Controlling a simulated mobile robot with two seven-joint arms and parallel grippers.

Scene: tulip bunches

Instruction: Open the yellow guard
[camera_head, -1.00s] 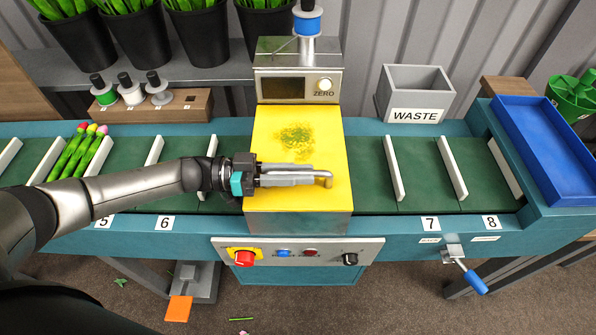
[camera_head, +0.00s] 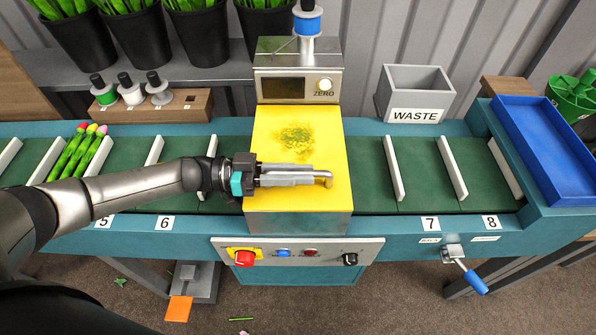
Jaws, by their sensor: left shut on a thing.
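The yellow guard (camera_head: 298,142) is a flat yellow cover with a green-stained patch, lying closed over the middle of the conveyor, below the metal box with the display. My left gripper (camera_head: 322,179) lies over the guard's front part, its fingers pointing right. It is shut on the guard's handle (camera_head: 328,180), of which only a small brassy end shows past the fingertips. The rest of the handle is hidden by the fingers. My right gripper is not in view.
The green belt (camera_head: 370,180) with white dividers runs left and right of the guard. A tulip bunch (camera_head: 75,152) lies at left. A WASTE bin (camera_head: 414,92) and blue tray (camera_head: 548,150) stand at right. A control panel (camera_head: 298,252) and blue-handled crank (camera_head: 474,282) are in front.

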